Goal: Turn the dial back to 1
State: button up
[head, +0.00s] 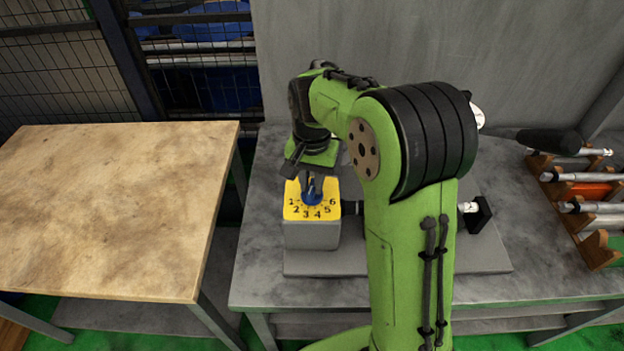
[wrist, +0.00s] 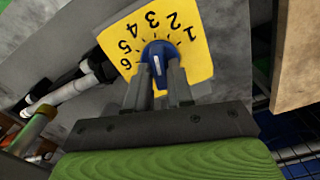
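The dial is a blue knob (wrist: 158,53) with a white pointer line on a yellow plate (wrist: 108,37) numbered 1 to 6. In the wrist view the white line lies nearly upright; I cannot tell for sure which number it marks. In the head view the yellow plate (head: 293,211) tops a grey box, and the knob (head: 313,198) is partly covered by my gripper. My gripper (wrist: 160,72) is at the knob, its two fingers apart with the knob's near side between them. I see no clear contact with the knob.
The dial box (head: 312,236) stands on the grinder's grey base (head: 420,262) on a metal bench (head: 262,255). A wooden table (head: 110,210) is on the left. A rack (head: 590,215) with several metal rods is on the right.

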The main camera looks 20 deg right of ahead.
grip_shut()
jog(key=shift+m, duration=0.4)
jog(key=m+p, duration=0.1)
jog(key=m, duration=0.3)
jog(key=shift+r+m, duration=0.1)
jog(key=shift+m, duration=0.3)
jog(key=m+p, duration=0.1)
jog(key=m, duration=0.5)
jog(key=shift+m, duration=0.3)
jog(key=shift+o, duration=2.3)
grip_release()
